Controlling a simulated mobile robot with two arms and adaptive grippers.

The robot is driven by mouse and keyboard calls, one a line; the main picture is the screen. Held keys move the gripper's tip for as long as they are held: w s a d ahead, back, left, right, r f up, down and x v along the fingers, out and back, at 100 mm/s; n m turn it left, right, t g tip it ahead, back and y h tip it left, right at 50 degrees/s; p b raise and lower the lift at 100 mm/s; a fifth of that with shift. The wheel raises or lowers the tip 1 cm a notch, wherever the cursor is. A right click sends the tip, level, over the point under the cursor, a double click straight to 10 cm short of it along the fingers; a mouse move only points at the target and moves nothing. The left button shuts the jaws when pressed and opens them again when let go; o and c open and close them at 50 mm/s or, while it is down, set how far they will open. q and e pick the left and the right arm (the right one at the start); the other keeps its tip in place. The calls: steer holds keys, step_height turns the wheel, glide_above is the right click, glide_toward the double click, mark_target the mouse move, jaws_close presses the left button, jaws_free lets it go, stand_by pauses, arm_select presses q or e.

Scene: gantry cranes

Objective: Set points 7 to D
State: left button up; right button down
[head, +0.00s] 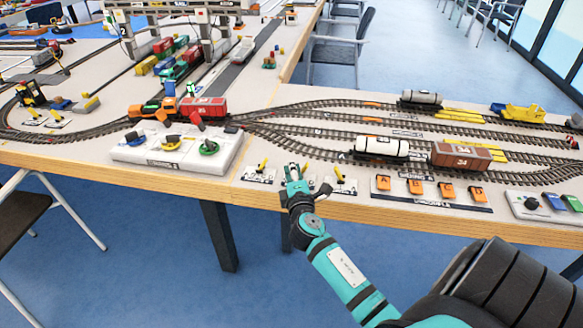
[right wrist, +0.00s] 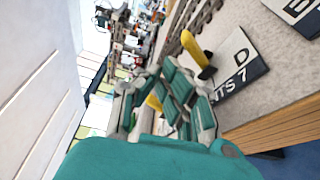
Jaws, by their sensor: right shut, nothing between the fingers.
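My right gripper (head: 295,175) is shut and empty, low over the row of small lever plates at the table's front edge. In the right wrist view its fingers (right wrist: 165,98) are beside a plate lettered D and ending in "TS 7" (right wrist: 238,68). A yellow lever (right wrist: 195,48) stands tilted by that plate, apart from the fingers. Another yellow piece shows partly behind the fingers. In the head view, one yellow lever (head: 262,165) is left of the gripper and another (head: 340,174) right of it. The plate between them is partly hidden by the gripper. My left gripper is out of view.
Tracks curve behind the levers, with a white tank wagon (head: 382,147) and a red-brown wagon (head: 461,155). A white control box (head: 178,148) with knobs is at left. Orange buttons (head: 415,186) are at right. An orange locomotive (head: 153,109) and red wagon (head: 204,106) stand farther left.

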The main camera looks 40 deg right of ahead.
steer(key=v, duration=1.1)
